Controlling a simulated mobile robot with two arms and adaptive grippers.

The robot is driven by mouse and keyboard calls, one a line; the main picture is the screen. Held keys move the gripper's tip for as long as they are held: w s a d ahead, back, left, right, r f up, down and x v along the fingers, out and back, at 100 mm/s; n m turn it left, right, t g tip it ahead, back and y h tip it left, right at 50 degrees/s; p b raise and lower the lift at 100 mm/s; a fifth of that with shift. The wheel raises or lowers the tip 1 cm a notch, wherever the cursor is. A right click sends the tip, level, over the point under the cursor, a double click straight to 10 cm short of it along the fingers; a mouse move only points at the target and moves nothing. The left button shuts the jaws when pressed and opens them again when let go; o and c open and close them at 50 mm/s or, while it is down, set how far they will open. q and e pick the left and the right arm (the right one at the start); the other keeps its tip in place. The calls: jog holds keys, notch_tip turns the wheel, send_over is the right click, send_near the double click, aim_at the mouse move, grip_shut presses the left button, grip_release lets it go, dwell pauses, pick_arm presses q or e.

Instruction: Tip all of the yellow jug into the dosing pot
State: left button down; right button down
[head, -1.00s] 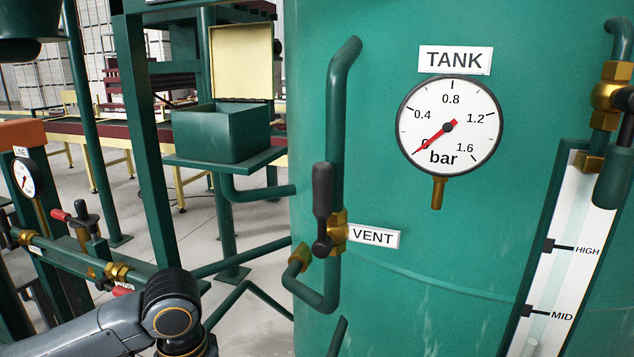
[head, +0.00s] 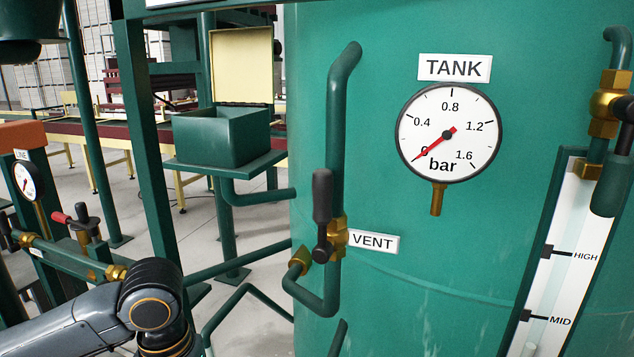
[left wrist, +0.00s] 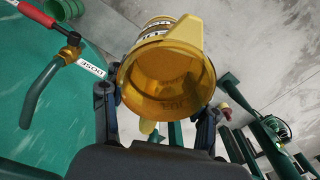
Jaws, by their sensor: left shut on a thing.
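The yellow jug (left wrist: 166,80) fills the middle of the left wrist view, its open mouth towards the camera. A label with black letters and a red band shows on its far side. My left gripper (left wrist: 158,115) is shut on the jug, one finger at each side. Whether anything is inside the jug I cannot tell. A DOSE label (left wrist: 90,67) is on the green surface left of the jug, and a green rounded part (left wrist: 63,9) stands above it; I cannot tell whether this is the dosing pot. The head view shows my left arm but not its gripper. My right gripper is not in view.
A brass valve with a red lever (left wrist: 43,20) is beside the DOSE label. In the head view the green tank (head: 400,300) fills the right, with a gauge (head: 448,133) and a vent valve (head: 322,215). An open green box (head: 222,137) stands on a shelf.

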pick_arm(q)
jog(key=shift+r+p, duration=2.5)
jog(key=shift+p, duration=0.6)
jog(key=s+f+b, duration=0.1)
jog(key=f+b, duration=0.2)
jog(key=s+f+b, duration=0.1)
jog(key=f+b, duration=0.2)
jog(key=f, duration=0.1)
jog(key=s+f+b, duration=0.1)
jog(key=f+b, duration=0.2)
jog(key=shift+s+f, duration=0.25)
jog(key=shift+f, duration=0.1)
jog(key=shift+s+f, duration=0.25)
jog(key=shift+f, duration=0.1)
jog(key=shift+r, duration=0.15)
notch_tip(320, 180, up, 6)
jog(key=p, duration=0.8)
jog(key=shift+p, duration=0.35)
notch_tip(320, 180, down, 6)
jog(key=b, duration=0.9)
jog(key=shift+f, duration=0.2)
jog(key=shift+r, duration=0.1)
